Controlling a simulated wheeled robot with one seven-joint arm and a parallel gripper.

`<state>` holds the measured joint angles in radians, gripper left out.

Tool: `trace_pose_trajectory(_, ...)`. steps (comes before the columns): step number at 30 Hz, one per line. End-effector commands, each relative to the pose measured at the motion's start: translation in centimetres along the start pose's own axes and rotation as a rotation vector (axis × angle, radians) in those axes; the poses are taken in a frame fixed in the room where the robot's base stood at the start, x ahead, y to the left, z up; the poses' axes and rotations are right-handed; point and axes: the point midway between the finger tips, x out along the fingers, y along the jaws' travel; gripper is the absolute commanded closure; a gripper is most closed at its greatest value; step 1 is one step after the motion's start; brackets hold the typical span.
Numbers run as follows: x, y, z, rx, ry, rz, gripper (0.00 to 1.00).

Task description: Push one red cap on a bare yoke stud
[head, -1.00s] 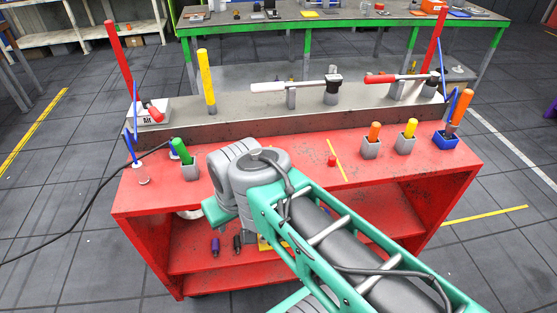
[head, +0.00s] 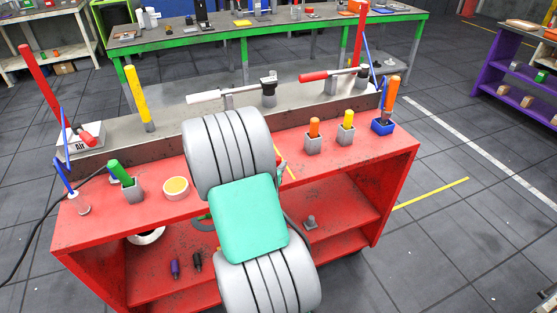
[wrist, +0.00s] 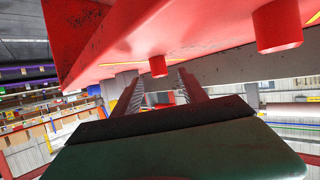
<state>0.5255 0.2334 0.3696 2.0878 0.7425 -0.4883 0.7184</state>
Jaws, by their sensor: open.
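In the wrist view, which looks upside down, a small red cap (wrist: 158,66) stands on the red bench top. A larger, nearer red cap (wrist: 278,27) is at the upper right. My gripper (wrist: 159,82) is open and empty. Its two fingers point toward the small cap, which shows in the gap just past the tips. I cannot tell the distance left between them. In the head view my arm hides the gripper and most of the bench middle. I cannot make out a yoke stud for certain in either view.
On the steel beam (head: 160,140) are a white-ended lever (head: 203,97) and a red-ended lever (head: 314,76). Grey holders with orange (head: 314,127), yellow (head: 347,119) and green (head: 119,172) handles stand on the red bench (head: 385,150). A blue holder (head: 382,126) is at right.

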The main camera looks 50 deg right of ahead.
Motion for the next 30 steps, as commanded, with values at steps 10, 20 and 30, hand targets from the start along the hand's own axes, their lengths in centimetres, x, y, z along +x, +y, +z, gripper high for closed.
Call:
trace_pose_trajectory(10, 4.8, 0.3, -0.3, 0.0, -0.001, 0.001, 0.5)
trace_pose_trajectory(20, 5.0, 0.1, -0.2, -0.001, -0.001, -0.002, 0.58)
trace_pose_trajectory(30, 4.9, 0.1, -0.2, -0.001, -0.001, -0.002, 0.86)
